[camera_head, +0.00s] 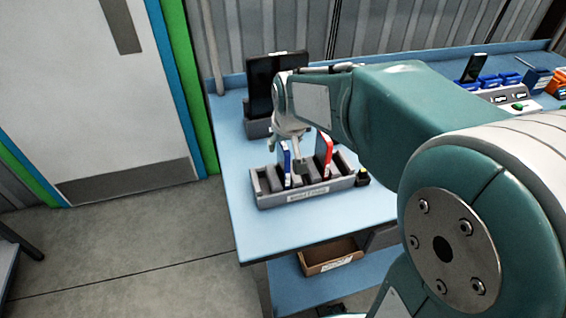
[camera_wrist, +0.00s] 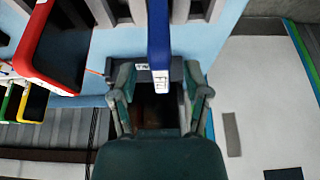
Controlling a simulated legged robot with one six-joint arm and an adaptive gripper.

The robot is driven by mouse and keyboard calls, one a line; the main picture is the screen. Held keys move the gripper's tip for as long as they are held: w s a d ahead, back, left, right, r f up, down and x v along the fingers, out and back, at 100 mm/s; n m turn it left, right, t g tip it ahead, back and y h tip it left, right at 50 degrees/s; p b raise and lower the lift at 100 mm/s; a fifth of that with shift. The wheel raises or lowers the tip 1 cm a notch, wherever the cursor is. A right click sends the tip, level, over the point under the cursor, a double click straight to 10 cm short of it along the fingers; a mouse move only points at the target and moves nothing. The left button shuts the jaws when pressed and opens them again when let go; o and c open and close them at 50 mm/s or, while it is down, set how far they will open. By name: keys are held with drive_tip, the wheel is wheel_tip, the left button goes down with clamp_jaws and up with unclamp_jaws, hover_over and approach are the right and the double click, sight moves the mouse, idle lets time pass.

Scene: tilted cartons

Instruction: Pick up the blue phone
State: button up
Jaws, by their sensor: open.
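The blue phone (camera_head: 287,168) stands upright in a slot of a grey slotted rack (camera_head: 312,191) on the light blue table. In the wrist view, the blue phone (camera_wrist: 159,35) shows edge-on with a white label at its near end. A red phone (camera_head: 326,155) stands in the same rack to the right; it is at the left in the wrist view (camera_wrist: 38,45). My gripper (camera_head: 289,158) is over the rack at the blue phone. In the wrist view, my open gripper (camera_wrist: 158,78) has a finger on each side of the phone's near end, with gaps visible.
A black tablet (camera_head: 268,82) stands in a grey holder behind the rack. A small black item (camera_head: 362,177) sits at the rack's right end. Blue bins (camera_head: 490,81) are at the far right. A brown carton (camera_head: 330,258) lies on the lower shelf. The table front-left is clear.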

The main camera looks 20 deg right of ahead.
drive_tip(key=shift+w+a+f, duration=0.2)
drive_tip(key=shift+w+f, duration=0.05)
drive_tip(key=shift+f, duration=0.25)
drive_tip(key=shift+w+a+f, duration=0.15)
drive_tip(key=shift+w+f, duration=0.05)
drive_tip(key=shift+f, duration=0.3)
drive_tip(key=shift+d, duration=0.45)
clamp_jaws()
drive_tip(key=shift+a, duration=0.3)
